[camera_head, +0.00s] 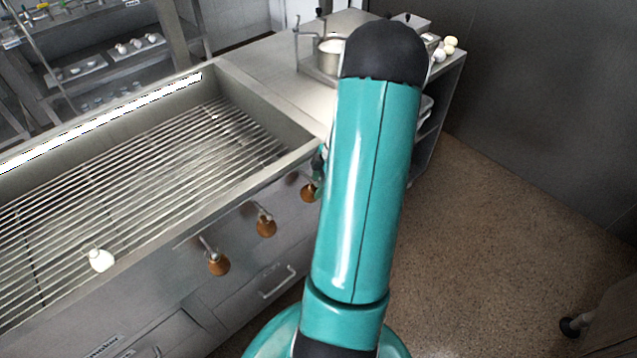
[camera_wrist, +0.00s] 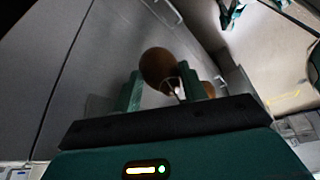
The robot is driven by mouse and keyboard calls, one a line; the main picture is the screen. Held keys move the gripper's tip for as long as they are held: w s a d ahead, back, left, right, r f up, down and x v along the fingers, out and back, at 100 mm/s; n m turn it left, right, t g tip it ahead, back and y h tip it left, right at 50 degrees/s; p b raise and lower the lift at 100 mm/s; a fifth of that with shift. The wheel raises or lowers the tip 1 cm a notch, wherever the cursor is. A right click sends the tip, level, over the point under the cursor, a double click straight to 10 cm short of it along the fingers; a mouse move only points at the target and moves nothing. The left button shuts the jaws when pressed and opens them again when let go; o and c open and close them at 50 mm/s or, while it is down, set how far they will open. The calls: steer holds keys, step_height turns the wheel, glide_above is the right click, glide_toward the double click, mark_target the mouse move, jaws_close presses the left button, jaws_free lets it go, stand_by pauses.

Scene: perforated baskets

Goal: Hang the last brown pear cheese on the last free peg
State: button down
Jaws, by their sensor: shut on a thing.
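My gripper (camera_wrist: 161,88) is shut on a brown pear cheese (camera_wrist: 159,66), with its round body beyond the fingertips and a pale loop or string near the right finger. In the head view this looks like the rightmost brown cheese (camera_head: 308,193), beside the counter front just left of my arm; my gripper is mostly hidden behind the arm there. Two other brown cheeses, a middle one (camera_head: 266,227) and a left one (camera_head: 218,264), hang from pegs on the counter front. Another brown cheese (camera_wrist: 209,88) shows partly behind the right finger. The peg near the held cheese is hidden, so I cannot tell whether they touch.
A drawer handle (camera_head: 277,283) juts out below the pegs.

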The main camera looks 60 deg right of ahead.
steer(key=shift+w+a, duration=0.25)
steer(key=shift+w, duration=0.25)
steer(key=shift+w+a, duration=0.2)
steer(key=shift+w, duration=0.25)
steer(key=c, duration=0.9)
jaws_free()
steer(key=shift+w, duration=0.1)
steer(key=shift+o, duration=1)
steer(key=shift+a, duration=0.15)
steer(key=shift+s, duration=0.2)
steer(key=s+d+v, duration=0.1)
steer(key=v, duration=1.3)
steer(key=shift+s, duration=0.2)
steer(key=shift+d+f, duration=0.1)
steer(key=shift+f, duration=0.1)
